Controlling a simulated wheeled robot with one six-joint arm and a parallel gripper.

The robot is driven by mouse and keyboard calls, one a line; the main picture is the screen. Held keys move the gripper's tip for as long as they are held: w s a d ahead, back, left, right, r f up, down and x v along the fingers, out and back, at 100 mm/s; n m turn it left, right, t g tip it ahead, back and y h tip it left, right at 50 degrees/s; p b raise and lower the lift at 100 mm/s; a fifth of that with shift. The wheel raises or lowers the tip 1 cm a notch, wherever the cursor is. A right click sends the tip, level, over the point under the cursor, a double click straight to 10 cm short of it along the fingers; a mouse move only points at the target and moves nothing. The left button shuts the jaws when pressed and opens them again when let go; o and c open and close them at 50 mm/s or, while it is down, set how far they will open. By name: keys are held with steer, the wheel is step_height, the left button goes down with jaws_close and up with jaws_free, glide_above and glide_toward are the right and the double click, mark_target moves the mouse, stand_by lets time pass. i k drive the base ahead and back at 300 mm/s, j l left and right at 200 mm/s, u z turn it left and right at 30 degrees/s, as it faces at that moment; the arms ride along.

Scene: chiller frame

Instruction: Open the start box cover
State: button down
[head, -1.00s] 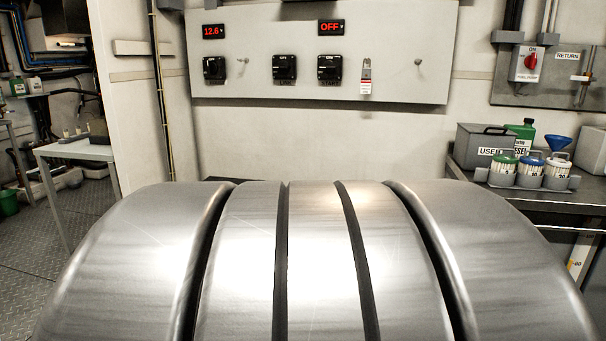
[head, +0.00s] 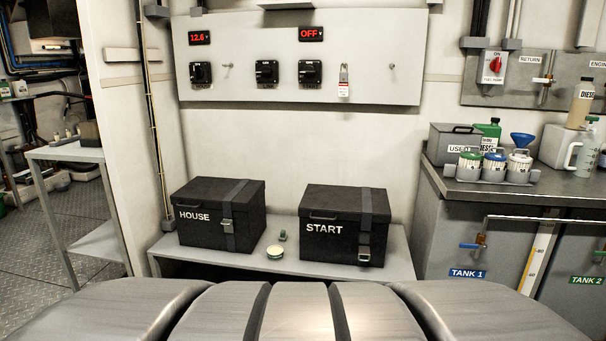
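The start box (head: 334,243) is a black lidded box with white START lettering, on the right part of a low grey shelf (head: 400,262) against the wall. Its cover (head: 343,198) is down. A dark strap runs over the cover near its right side to a metal buckle (head: 364,252) on the front. A small handle shows at the front left of the cover. My gripper is not in view. The large grey rounded shape across the bottom is part of my own body.
A similar black HOUSE box (head: 205,232) stands to the left. A small round tin (head: 275,252) and a small green item (head: 283,236) lie between the boxes. A switch panel (head: 240,45) hangs above. A tank bench (head: 440,215) stands to the right.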

mark_target(367, 206)
steer(key=k+l, duration=0.1)
steer(key=l, duration=0.15)
steer(key=i+l+z, duration=0.15)
steer(key=i, duration=0.35)
steer(key=i+l+z, duration=0.1)
steer(key=i+l, duration=0.25)
steer(key=i, duration=0.15)
